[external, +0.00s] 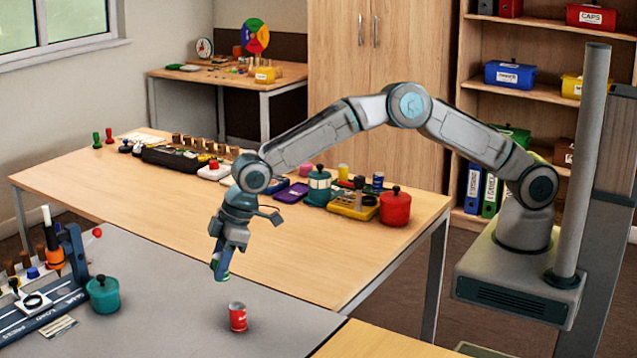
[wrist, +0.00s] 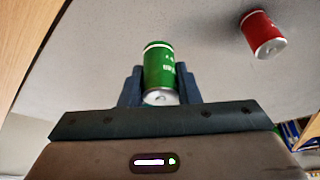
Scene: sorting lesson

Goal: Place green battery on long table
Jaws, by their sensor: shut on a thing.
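My gripper (wrist: 159,92) is shut on the green battery (wrist: 158,68), a green can shape with silver ends, in the wrist view. In the external view my gripper (external: 220,268) hangs above the grey table top, and only a sliver of green shows between its fingers. The long table (external: 330,262), with a light wood top, stands behind my gripper and carries many items. Its near edge borders the grey table. A red battery (external: 238,317) stands on the grey surface below and right of my gripper, and it also shows at the upper right in the wrist view (wrist: 265,34).
The grey table (external: 170,300) holds a teal pot (external: 103,294) and a blue press at left. On the long table are a red pot (external: 395,206), a yellow tray (external: 352,208), a teal pot (external: 319,188) and a black rack. The long table's front left part is bare.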

